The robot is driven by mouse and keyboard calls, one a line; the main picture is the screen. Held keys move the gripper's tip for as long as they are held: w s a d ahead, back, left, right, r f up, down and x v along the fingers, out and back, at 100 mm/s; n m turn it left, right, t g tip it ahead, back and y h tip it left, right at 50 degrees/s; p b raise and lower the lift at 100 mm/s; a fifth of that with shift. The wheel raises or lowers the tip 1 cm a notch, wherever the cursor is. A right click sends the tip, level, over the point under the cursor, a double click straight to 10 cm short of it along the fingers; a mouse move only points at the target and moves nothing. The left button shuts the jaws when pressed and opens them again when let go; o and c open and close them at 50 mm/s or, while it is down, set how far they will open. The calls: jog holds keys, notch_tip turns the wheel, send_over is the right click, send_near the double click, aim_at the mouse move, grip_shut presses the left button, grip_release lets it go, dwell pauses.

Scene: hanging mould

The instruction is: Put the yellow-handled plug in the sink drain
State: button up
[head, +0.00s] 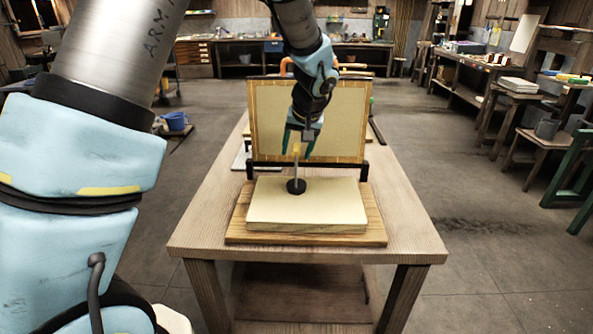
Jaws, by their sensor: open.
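The plug (296,186) has a dark round base, a thin upright stem and a yellow tip. It stands upright on the cream slab on the table, left of the slab's middle. My gripper (299,146) reaches down from above, with its teal fingers open and apart. The yellow tip shows between or just in front of the fingers; I cannot tell whether they touch it. No sink or drain can be made out in this view.
The cream slab (337,207) lies on a wooden board (376,228) on the wooden table (415,236). A framed cream panel (345,120) stands upright behind it, close to my gripper. Workbenches line the right and back.

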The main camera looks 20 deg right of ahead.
jog(key=shift+w+f, duration=0.25)
jog(key=shift+f, duration=0.3)
grip_shut()
dwell(1.0)
